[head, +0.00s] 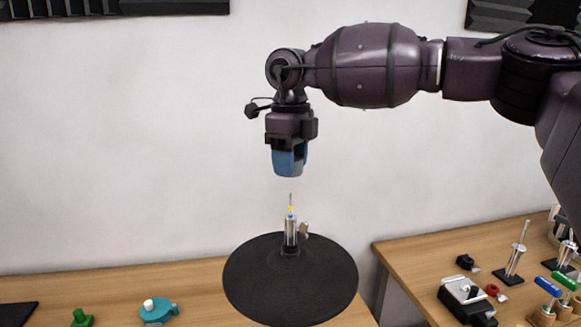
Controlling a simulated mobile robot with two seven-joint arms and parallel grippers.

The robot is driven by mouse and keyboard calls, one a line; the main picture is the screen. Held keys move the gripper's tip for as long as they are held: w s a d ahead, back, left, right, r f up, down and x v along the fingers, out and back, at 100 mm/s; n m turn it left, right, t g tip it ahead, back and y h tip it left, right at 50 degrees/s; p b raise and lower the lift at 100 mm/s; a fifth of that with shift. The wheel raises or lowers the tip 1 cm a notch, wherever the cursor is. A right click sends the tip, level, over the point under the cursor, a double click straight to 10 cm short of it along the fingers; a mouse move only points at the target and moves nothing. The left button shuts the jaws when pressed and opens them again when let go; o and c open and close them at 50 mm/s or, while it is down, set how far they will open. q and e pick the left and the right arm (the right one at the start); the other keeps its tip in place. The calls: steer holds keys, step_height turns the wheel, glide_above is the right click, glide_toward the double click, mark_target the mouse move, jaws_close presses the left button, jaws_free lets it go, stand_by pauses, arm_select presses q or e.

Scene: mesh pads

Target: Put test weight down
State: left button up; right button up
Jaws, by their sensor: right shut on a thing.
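My right gripper (289,161) is high over the round black mesh pad (250,286), pointing down. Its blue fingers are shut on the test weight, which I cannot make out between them. A slim silver cylinder (290,232) with a yellow part and a thin rod on top stands upright on the pad, directly below the gripper in the picture. A gap shows between the rod's tip and the fingers. My left gripper is not in view.
A teal round device (157,311) and a green knob-like piece (82,318) are on the wooden table at left. The right table holds a white-topped device (463,290), a rod on a black base (515,262), a red ring (492,289) and blue- and green-handled tools.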

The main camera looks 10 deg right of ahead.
steer(key=shift+r, duration=0.65)
